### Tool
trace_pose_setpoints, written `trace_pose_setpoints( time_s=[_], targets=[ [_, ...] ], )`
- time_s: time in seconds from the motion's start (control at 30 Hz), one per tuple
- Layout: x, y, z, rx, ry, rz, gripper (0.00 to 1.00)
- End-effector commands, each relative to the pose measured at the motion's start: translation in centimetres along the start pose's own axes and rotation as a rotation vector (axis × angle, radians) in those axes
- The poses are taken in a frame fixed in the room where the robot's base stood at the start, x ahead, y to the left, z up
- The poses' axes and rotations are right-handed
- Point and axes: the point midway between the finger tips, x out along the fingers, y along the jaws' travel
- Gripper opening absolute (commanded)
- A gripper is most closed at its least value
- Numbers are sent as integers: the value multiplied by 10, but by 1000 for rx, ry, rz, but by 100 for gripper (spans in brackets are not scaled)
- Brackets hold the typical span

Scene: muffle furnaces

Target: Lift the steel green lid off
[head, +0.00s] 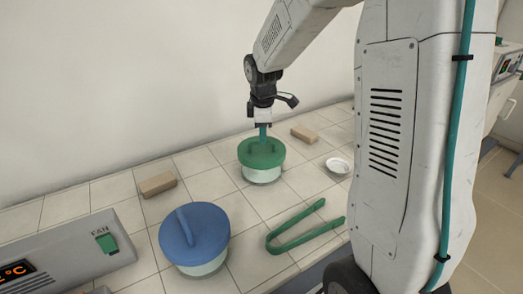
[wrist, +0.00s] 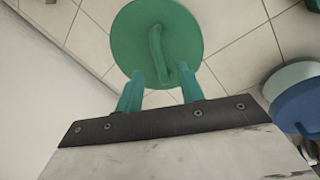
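The green lid (head: 262,153) with its bar handle sits on a pale round pot (head: 262,176) on the tiled bench. My gripper (head: 263,136) points down just above the lid in the head view. In the wrist view, the two teal fingers of my gripper (wrist: 161,76) are spread apart, with the near end of the lid's handle (wrist: 157,50) between or just beyond their tips. I cannot tell whether either finger touches the handle. The lid (wrist: 132,42) also shows in the wrist view.
A blue-lidded pot (head: 194,238) stands in front to the left. Green tongs (head: 305,233) lie on the front right tiles. Tan blocks (head: 158,184) (head: 304,133) lie on either side. A small white dish (head: 338,166) is at right. A furnace panel (head: 75,245) fills the lower left.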

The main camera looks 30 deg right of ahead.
Motion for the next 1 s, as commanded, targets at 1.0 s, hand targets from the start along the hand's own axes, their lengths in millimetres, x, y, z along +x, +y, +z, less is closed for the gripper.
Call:
trace_pose_setpoints(
  time_s=[1.0],
  targets=[
    [32, 1, -1, 2, 0, 0, 0]
  ],
)
